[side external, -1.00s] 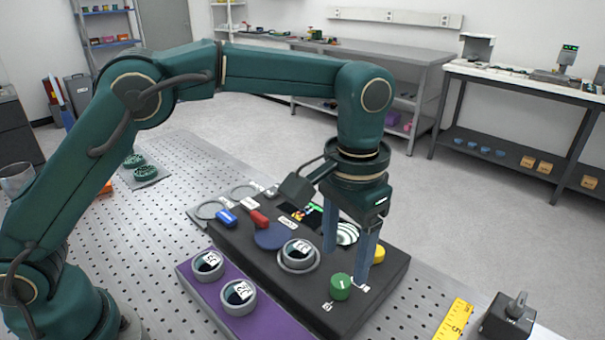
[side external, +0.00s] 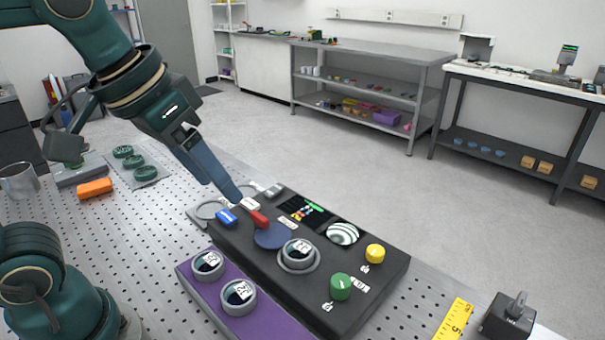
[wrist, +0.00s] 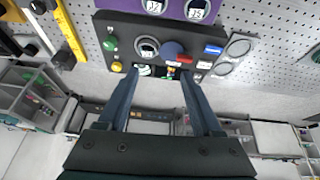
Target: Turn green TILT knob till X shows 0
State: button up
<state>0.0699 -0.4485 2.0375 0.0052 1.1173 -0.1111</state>
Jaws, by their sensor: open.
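The green knob (side external: 340,287) stands at the near right corner of the black console (side external: 262,277), with a small label beside it. The green knob also shows in the wrist view (wrist: 111,43), left of my fingers. The console has a dark display (side external: 303,208) with small coloured readouts, too small to read, and a round striped fringe screen (side external: 342,233). My gripper (side external: 232,192) is tilted above the console's far left end, away from the green knob. In the wrist view my gripper (wrist: 160,72) has its fingers apart with nothing between them.
A yellow knob (side external: 375,253) stands behind the green one. A red handle (side external: 259,219), a blue block (side external: 227,217) and a round part (side external: 298,253) sit on the console. A purple tray (side external: 262,326) holds two round parts. A yellow ruler (side external: 454,322) lies to the right.

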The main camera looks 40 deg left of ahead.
jog(key=s+a+f, duration=0.1)
jog(key=s+f, duration=0.3)
jog(key=f, duration=0.1)
jog(key=shift+s+a+f+t, duration=0.2)
jog(key=shift+s+f+t, duration=0.1)
jog(key=shift+f, duration=0.1)
